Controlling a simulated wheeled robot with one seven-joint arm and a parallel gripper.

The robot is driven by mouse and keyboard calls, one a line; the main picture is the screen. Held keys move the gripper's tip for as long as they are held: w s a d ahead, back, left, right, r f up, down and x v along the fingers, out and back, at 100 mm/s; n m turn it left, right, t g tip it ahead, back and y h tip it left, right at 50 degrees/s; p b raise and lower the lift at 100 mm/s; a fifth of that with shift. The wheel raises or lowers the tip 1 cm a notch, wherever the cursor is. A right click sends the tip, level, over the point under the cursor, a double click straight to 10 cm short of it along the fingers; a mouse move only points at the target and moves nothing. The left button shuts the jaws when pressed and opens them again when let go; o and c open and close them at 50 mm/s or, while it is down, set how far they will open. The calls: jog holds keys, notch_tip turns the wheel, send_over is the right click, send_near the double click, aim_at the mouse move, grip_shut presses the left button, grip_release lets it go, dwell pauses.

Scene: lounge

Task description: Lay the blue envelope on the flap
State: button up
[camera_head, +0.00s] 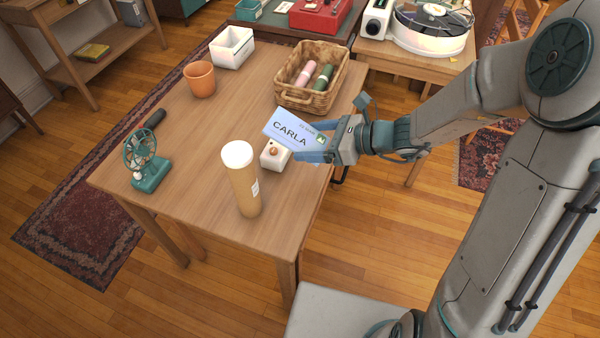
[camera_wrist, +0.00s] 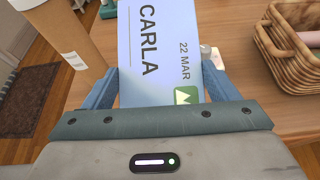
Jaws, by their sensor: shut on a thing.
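The blue envelope (camera_head: 282,119) is a flat light-blue piece marked "CARLA", with a small green picture at one corner. My gripper (camera_head: 318,148) is shut on it and holds it above the right side of the wooden table. In the wrist view the envelope (camera_wrist: 188,28) reaches away between the two blue fingers of my gripper (camera_wrist: 165,88), with "22 MAR" also readable. In the head view it overlaps a small white block (camera_head: 270,160) with a round knob. I cannot tell which surface is the flap.
A tall tan tube with a white cap (camera_head: 244,185) stands left of the envelope. A wicker basket (camera_head: 290,98) with rolled items sits behind it. A teal fan (camera_head: 149,170), an orange pot (camera_head: 200,80) and a white box (camera_head: 231,48) are farther left. The table's middle (camera_head: 200,130) is clear.

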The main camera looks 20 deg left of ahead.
aim_at(312, 175)
notch_tip(312, 175, down, 10)
jog(key=b, duration=0.2)
jog(key=shift+w+a+r+b, duration=0.1)
jog(key=shift+r+b, duration=0.05)
jog(key=shift+b, duration=0.15)
jog(key=o, duration=0.9)
jog(key=shift+r, duration=0.1)
jog(key=p+v, duration=0.2)
jog(key=v, duration=1)
